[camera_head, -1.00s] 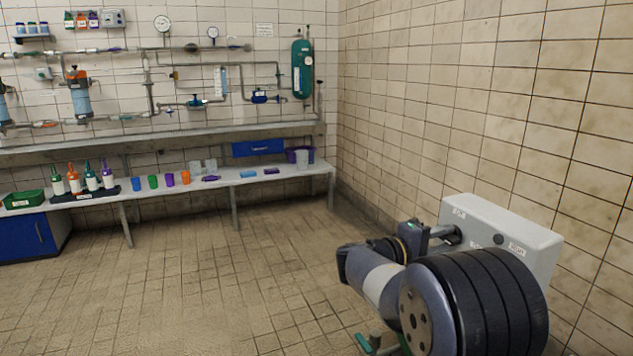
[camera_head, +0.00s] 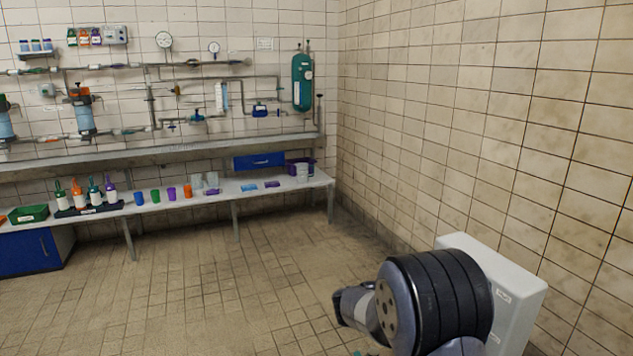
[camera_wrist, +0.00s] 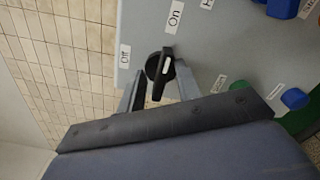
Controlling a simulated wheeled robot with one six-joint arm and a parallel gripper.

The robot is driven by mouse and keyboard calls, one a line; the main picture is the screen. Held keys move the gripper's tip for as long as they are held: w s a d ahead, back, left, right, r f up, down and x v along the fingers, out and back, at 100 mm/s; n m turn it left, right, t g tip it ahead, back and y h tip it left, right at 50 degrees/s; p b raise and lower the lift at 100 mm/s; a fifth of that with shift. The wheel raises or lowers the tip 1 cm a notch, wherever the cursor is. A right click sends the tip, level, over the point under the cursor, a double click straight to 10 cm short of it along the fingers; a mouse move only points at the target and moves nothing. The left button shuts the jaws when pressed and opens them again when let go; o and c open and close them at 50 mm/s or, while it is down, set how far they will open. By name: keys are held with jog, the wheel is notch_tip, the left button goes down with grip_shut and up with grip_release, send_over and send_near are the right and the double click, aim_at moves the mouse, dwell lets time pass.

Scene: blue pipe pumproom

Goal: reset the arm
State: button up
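My gripper (camera_wrist: 158,80) shows in the wrist view with its two grey fingers apart. The fingers stand on either side of a black rotary knob (camera_wrist: 155,66) with a white pointer mark, and a gap shows between them and the knob. The knob is on a grey panel with labels "Off" (camera_wrist: 125,56) and "On" (camera_wrist: 174,14). The knob's handle runs nearly up and down in the wrist view. In the head view my arm hides the gripper and the knob.
The light grey control box (camera_head: 520,303) stands close to the tiled wall at right. Blue knobs (camera_wrist: 295,98) show on the panel. A bench (camera_head: 235,186) with cups and bottles runs along the back wall below pipework. The floor (camera_head: 240,275) between is clear.

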jog(key=shift+r+n+p, duration=0.15)
jog(key=shift+n+p, duration=0.55)
jog(key=shift+p, duration=0.35)
